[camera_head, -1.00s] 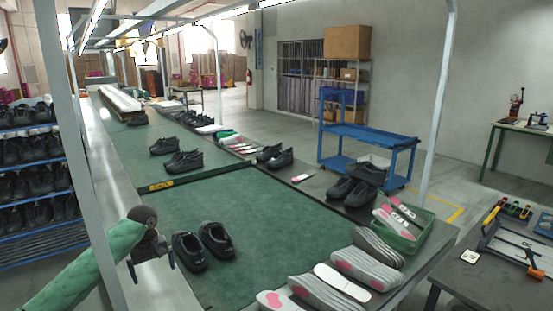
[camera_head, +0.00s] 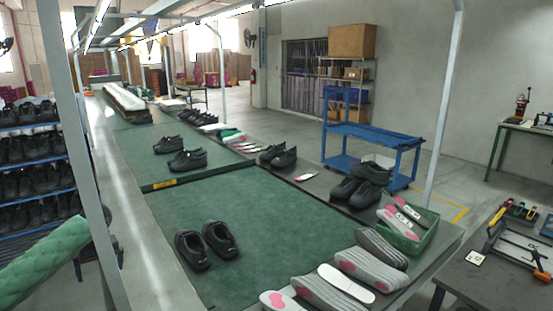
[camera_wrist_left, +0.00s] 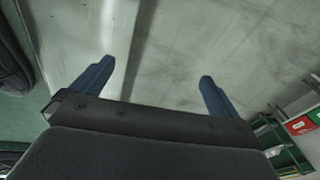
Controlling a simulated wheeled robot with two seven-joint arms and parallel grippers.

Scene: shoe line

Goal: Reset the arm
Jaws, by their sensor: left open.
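My left arm, in a green quilted sleeve, comes in from the left edge of the head view. My left gripper (camera_head: 98,260) is partly hidden behind a grey frame post, beside the line's left edge. In the left wrist view its two blue fingers (camera_wrist_left: 152,82) stand wide apart with nothing between them. Below them in that view lie a pale metal strip and grey floor. My right gripper is in neither view.
A pair of black shoes (camera_head: 207,246) stands on the green belt (camera_head: 270,225). Soles (camera_head: 345,285) and a green crate (camera_head: 428,238) lie along the right edge. A shoe rack (camera_head: 35,165) stands at left. A grey post (camera_head: 75,130) rises close to my left arm.

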